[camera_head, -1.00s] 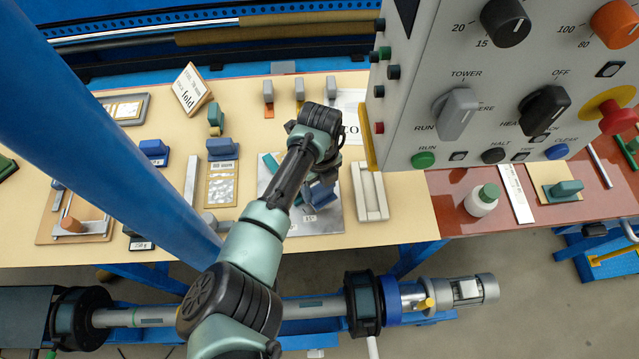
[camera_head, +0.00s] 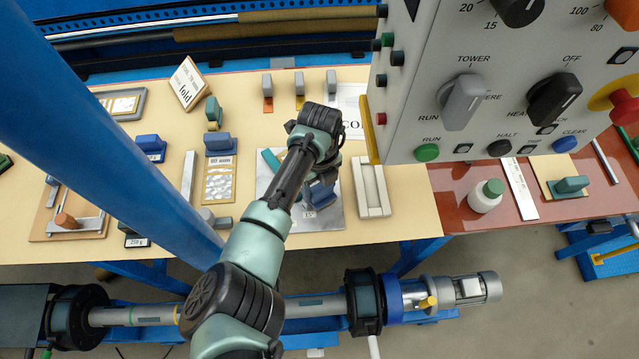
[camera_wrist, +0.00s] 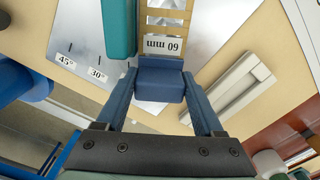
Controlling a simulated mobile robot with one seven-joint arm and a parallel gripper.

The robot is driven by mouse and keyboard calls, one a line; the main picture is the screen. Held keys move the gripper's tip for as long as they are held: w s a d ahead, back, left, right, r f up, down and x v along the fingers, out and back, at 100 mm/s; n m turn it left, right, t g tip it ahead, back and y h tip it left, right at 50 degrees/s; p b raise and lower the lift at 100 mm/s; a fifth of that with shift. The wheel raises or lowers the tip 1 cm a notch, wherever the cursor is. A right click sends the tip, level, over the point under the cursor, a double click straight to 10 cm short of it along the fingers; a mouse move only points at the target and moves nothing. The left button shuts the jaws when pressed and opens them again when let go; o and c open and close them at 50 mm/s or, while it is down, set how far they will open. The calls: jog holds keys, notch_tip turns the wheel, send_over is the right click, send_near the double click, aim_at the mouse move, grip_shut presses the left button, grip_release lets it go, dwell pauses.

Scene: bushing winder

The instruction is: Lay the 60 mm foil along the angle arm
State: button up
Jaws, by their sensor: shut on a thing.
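My gripper (camera_wrist: 158,88) is shut on the blue grip block of the 60 mm foil (camera_wrist: 168,42), whose "60 mm" label shows upside down in the wrist view. The foil strip runs away from the block, beside the teal angle arm (camera_wrist: 119,28) and roughly parallel to it. I cannot tell whether they touch or whether the foil rests on the plate. The grey metal plate (camera_wrist: 80,45) below has 45° and 30° marks. In the head view the plate (camera_head: 325,224), the angle arm (camera_head: 271,161) and the blue block (camera_head: 321,196) show; my arm hides most of the foil.
A pale grooved block (camera_head: 371,190) stands right of the plate. A foil card with a blue grip (camera_head: 218,185) lies left of it. The control panel (camera_head: 480,110) overhangs the right. A white bottle (camera_head: 485,197) stands on the red-brown surface. A blue post (camera_head: 110,125) crosses the left.

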jog(key=shift+f, duration=0.25)
jog(key=o, duration=1.4)
jog(key=shift+r, duration=0.1)
notch_tip(320, 180, up, 13)
jog(key=b, duration=0.3)
